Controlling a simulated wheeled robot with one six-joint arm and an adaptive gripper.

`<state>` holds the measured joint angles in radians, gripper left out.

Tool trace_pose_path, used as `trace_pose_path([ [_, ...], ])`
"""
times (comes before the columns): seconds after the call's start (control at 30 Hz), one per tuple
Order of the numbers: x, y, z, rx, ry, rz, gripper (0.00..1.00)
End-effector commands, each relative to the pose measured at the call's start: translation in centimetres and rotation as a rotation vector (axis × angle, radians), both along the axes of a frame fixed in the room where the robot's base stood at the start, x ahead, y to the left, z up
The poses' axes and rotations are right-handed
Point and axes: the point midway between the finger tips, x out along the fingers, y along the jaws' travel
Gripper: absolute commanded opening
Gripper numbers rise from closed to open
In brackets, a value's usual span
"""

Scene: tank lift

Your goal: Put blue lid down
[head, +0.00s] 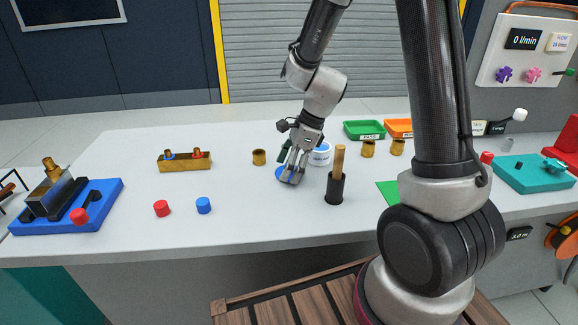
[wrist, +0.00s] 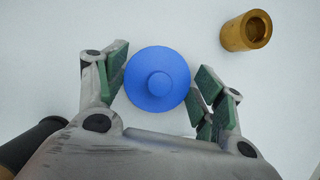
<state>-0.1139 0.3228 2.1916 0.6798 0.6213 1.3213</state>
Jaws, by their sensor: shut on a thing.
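The blue lid (wrist: 157,80) is round with a raised knob in its middle and lies flat between the green finger pads in the wrist view. My gripper (wrist: 158,86) is shut on its rim from both sides. In the head view my gripper (head: 291,177) points down over the middle of the table, with part of the lid (head: 281,172) showing at its fingers. The lid is at or very close to the tabletop; I cannot tell whether it touches. A white tub (head: 320,158) with a blue label stands just behind and to the right of my gripper, partly hidden.
A black holder (head: 335,188) with a wooden handle stands close on the right. A brass cup (head: 259,157) stands behind left; it also seems to show in the wrist view (wrist: 240,34). Red (head: 161,208) and blue (head: 203,205) caps lie left. Table between is clear.

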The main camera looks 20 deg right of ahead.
Motion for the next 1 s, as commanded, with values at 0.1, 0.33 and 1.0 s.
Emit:
trace_pose_path([
  [0.1,0.0,0.0,-0.2,0.000,0.000,0.000,0.79],
  [0.33,0.0,0.0,-0.1,0.000,0.000,0.000,0.90],
  [1.0,-0.5,-3.2,8.0,0.001,-0.004,-0.001,0.90],
])
